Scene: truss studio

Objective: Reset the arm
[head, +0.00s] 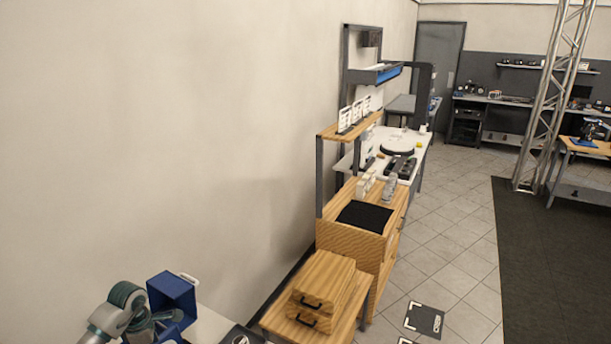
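A grey and teal jointed arm (124,308) shows at the lower left, cut off by the bottom edge of the head view. It is bent, with a rounded joint at its top. I cannot tell whether it is mine or stands on the bench. Its lower part and its end are not clearly visible. A blue open box (172,293) is close beside it on the right. Neither of my grippers can be made out in the head view.
A pale bench top (212,325) is at the bottom. A wooden case (318,283) with dark handles rests on a low wooden table beyond it. A wooden cabinet (345,240) and white workbench line the wall. Tiled floor (450,240) is open to the right, beside a dark mat (550,260) and truss.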

